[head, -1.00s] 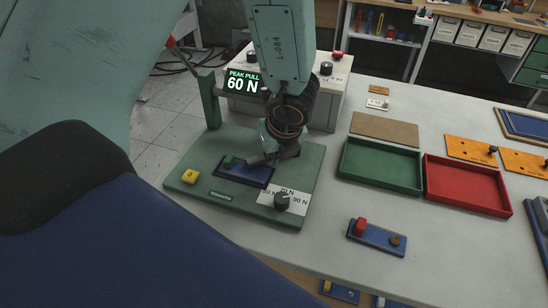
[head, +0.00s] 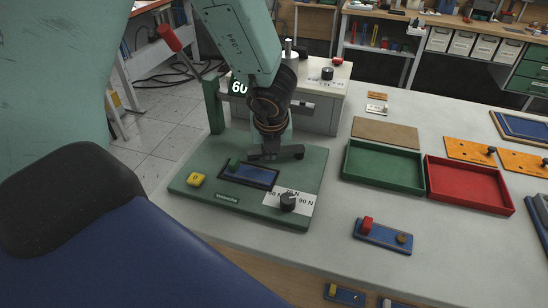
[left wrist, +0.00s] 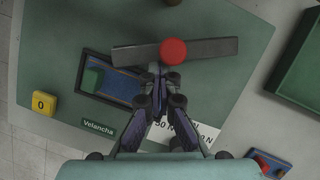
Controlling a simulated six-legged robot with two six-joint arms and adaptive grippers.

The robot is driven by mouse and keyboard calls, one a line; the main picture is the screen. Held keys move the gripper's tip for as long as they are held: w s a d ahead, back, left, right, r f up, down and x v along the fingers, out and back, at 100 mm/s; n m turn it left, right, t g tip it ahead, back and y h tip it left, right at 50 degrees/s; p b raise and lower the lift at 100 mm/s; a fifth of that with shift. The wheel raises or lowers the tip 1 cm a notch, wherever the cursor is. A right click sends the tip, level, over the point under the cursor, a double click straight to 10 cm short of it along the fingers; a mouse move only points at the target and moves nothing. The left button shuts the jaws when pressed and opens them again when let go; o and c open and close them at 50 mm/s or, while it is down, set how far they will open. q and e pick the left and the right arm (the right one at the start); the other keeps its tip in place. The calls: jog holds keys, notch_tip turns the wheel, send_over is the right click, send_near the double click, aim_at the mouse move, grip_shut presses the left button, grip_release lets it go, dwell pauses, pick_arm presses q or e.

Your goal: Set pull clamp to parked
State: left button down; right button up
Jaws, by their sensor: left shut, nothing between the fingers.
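The green test fixture (head: 225,208) stands at the table's left end. It has a recessed blue slot with a small green block (head: 234,166), a yellow 0 button (head: 196,179) and a black dial (head: 288,202) marked in N. A lever with a red grip (head: 170,38) rises up-left from its green post (head: 213,106). My left gripper (head: 272,156) is shut and empty, low over the fixture behind the slot. In the left wrist view, a grey bar with a round red knob (left wrist: 173,52) lies at the fingertips; contact is unclear. My right gripper is out of view.
A grey box (head: 318,100) with knobs stands behind the fixture; my arm partly covers the display reading 60. A green tray (head: 383,185) and a red tray (head: 470,202) are to the right.

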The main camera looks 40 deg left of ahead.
pick_arm(q)
jog(key=shift+w+a+m+h+p, duration=0.35)
jog(key=shift+a+m, duration=0.25)
jog(key=shift+m, duration=0.3)
jog(key=w+a+m+p, duration=0.1)
jog(key=m+h+p, duration=0.1)
jog(key=m+p, duration=0.1)
jog(key=shift+w+a+r+m+t+p, duration=0.2)
jog(key=shift+w+a+m+t+p, duration=0.1)
jog(key=shift+w+a+t, duration=0.1)
jog(key=shift+w+a+f+m+h+p, duration=0.15)
jog(key=shift+w+a+m+h+p, duration=0.25)
jog(key=shift+w+m+p, duration=0.35)
jog(key=shift+w+a+p, duration=0.1)
jog(key=shift+w+p, duration=0.25)
jog(key=shift+p, duration=0.05)
jog(key=shift+a+f, duration=0.1)
jog(key=shift+s, duration=0.1)
